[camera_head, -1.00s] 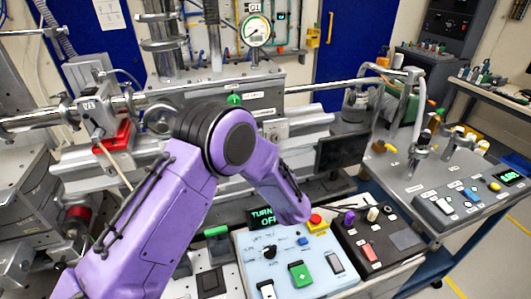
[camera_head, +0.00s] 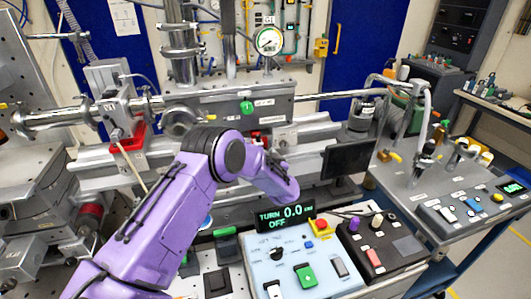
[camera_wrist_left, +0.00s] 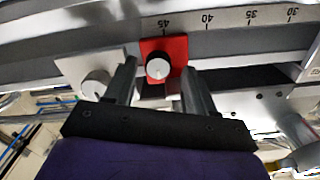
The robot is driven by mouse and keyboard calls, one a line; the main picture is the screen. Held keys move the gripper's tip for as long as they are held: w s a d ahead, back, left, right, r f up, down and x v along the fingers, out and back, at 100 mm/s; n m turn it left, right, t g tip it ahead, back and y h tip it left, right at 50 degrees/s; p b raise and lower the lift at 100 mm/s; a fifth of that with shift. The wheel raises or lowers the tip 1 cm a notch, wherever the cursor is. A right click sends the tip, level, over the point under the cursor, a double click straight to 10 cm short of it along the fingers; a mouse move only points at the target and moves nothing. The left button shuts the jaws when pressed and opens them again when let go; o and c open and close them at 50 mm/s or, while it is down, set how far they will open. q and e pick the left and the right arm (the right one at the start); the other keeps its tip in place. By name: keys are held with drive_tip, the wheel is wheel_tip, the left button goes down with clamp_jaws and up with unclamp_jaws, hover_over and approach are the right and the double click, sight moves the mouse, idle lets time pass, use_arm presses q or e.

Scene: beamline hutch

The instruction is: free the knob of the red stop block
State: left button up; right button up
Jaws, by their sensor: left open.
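The red stop block (camera_wrist_left: 175,48) sits on a scaled rail in the left wrist view, just left of the 45 mark's right-hand neighbours. Its round dark knob with a white face (camera_wrist_left: 158,69) points toward the camera. My left gripper (camera_wrist_left: 160,75) is open, with one finger on each side of the knob and visible gaps to it. I cannot tell how deep the fingertips reach. In the head view my purple left arm hides the gripper, and I cannot clearly identify the block there. My right gripper is not in view.
A silver knob on a pale block (camera_wrist_left: 96,83) is close to the left finger in the wrist view. In the head view, a blue control panel (camera_head: 265,262) with a display reading "TURN 0.0 OFF" (camera_head: 284,216) and a dark monitor (camera_head: 347,158) stand near my arm.

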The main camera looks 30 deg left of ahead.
use_arm(q)
drive_tip(key=shift+w+f, duration=0.2)
drive_tip(key=c, duration=0.4)
clamp_jaws()
drive_tip(key=shift+s+a+f+n+b, duration=0.1)
drive_tip(key=shift+n+b, duration=3.7)
drive_tip(key=shift+n, duration=0.7)
drive_tip(key=shift+s+a+f+n+b, duration=0.1)
drive_tip(key=shift+n+b, duration=3.65)
drive_tip(key=shift+n, duration=0.75)
